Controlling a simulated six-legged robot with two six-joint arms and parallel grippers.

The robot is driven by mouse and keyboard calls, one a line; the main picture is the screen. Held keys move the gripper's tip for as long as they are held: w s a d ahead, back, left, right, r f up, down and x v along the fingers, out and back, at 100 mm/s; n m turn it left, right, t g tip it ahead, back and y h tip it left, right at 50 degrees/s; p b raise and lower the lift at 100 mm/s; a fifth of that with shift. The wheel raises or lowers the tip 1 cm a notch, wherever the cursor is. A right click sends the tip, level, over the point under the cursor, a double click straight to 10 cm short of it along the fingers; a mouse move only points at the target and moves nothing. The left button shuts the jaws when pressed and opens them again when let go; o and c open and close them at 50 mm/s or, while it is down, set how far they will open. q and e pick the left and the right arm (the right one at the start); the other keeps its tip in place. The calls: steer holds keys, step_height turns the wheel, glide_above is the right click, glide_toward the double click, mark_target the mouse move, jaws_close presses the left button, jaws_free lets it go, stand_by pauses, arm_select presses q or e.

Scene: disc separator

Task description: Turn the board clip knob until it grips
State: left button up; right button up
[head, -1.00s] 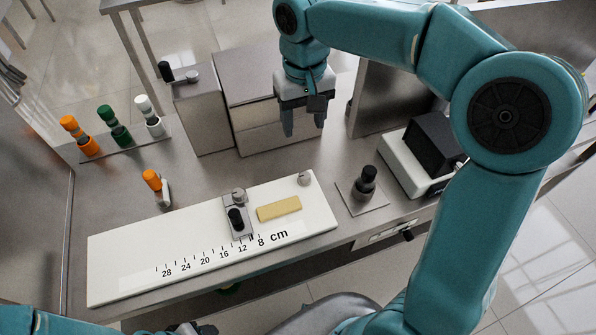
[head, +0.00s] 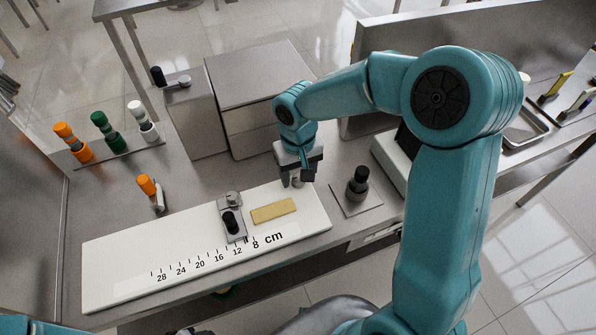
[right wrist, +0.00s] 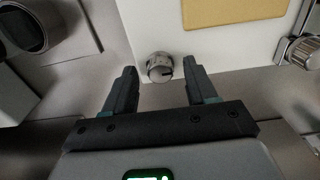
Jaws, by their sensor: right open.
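The board clip knob (right wrist: 161,67) is a small round metal knob with a dark mark, at the far right corner of the white board (head: 120,262). In the head view the knob (head: 297,182) is partly hidden by my right gripper (head: 291,180). In the right wrist view my right gripper (right wrist: 160,88) is open, its two fingers apart with the knob between and just ahead of their tips. A yellow block (head: 273,211) lies on the board near the knob. My left gripper cannot be made out.
A slider (head: 232,217) with a black knob and a metal knob (right wrist: 303,50) sits on the board. A black-knobbed post (head: 357,184) stands on a plate to the right. Grey boxes (head: 255,85) stand behind. Orange, green and white-topped tools (head: 104,128) stand back left.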

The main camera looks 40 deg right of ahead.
steer(key=shift+s+a+r, duration=0.1)
steer(key=shift+s+r, duration=0.1)
steer(key=shift+s, duration=0.05)
steer(key=shift+w+f, duration=0.1)
steer(key=shift+w, duration=0.1)
steer(key=c, duration=0.9)
jaws_close()
